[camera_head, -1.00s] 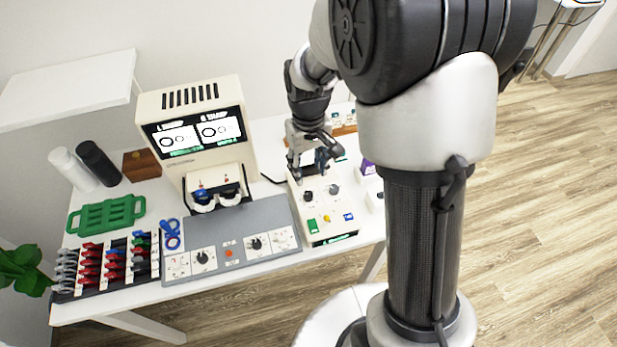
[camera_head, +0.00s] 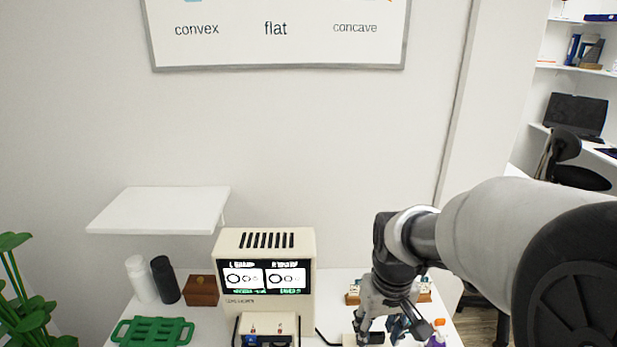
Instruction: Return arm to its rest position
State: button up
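My arm comes in from the right edge of the head view, and its wrist points down over the right part of the white table (camera_head: 340,276). My gripper (camera_head: 382,334) is near the bottom edge of the view. Its fingers look spread apart, with nothing seen between them. It hangs over or just behind a cream control box (camera_head: 350,340), which is mostly cut off by the frame. I cannot tell the exact gap between them.
A cream test machine (camera_head: 266,240) with two lit screens stands left of my gripper. A purple bottle with an orange cap (camera_head: 438,336) is close on its right. A wooden rack (camera_head: 353,297) is behind it. A wall shelf (camera_head: 160,208) is at left; the wall above is free.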

jog(key=s+r+t, duration=0.1)
jog(key=s+r, duration=0.3)
jog(key=s, duration=0.5)
jog(key=s+r+m+t, duration=0.1)
jog(key=s+r+t, duration=0.1)
jog(key=s+r, duration=0.3)
jog(key=shift+s+r+t, duration=0.25)
jog(key=shift+s+t, duration=0.05)
jog(key=shift+s, duration=1.55)
jog(key=shift+d, duration=0.1)
dwell(1.7)
